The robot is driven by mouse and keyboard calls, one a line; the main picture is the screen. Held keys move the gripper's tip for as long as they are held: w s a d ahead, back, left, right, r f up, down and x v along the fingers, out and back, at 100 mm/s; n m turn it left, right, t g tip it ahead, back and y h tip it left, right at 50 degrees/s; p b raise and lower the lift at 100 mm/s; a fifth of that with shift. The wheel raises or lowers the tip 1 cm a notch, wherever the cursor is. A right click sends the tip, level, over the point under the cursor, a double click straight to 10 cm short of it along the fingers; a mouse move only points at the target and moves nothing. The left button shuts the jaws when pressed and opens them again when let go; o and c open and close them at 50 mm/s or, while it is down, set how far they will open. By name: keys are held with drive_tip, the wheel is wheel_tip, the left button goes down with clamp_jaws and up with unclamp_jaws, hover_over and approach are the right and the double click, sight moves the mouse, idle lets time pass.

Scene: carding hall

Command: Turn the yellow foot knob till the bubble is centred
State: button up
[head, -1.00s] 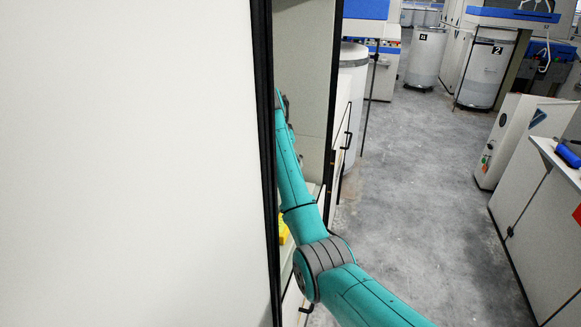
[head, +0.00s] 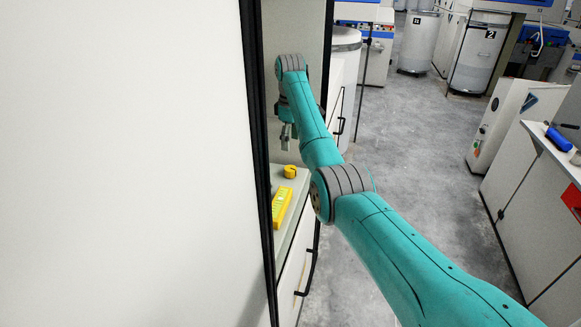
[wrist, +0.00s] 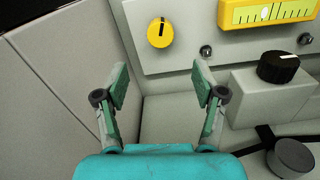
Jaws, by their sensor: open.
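The yellow foot knob (wrist: 160,32) is round with a black mark pointing nearly up in the wrist view; in the head view it sits on the bench (head: 290,171). The yellow level (wrist: 228,14) lies to its right in the wrist view, cut off by the picture edge; it also shows in the head view (head: 282,207). Its pale bubble (wrist: 265,13) seems left of the scale's middle, though I cannot judge exactly. My gripper (wrist: 162,82) is open and empty. Its fingers are apart from the knob, which shows beyond the gap between the fingertips.
A black knob (wrist: 278,66) on a grey block and a dark grey round knob (wrist: 292,158) are right of my gripper. Small bolts (wrist: 206,51) stand near the level. A large white panel (head: 120,160) blocks the head view's left.

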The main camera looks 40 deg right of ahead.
sight(291, 168)
wheel_tip(291, 168, down, 11)
drive_tip(key=shift+r, duration=0.1)
idle(0.5)
drive_tip(key=c, duration=1.1)
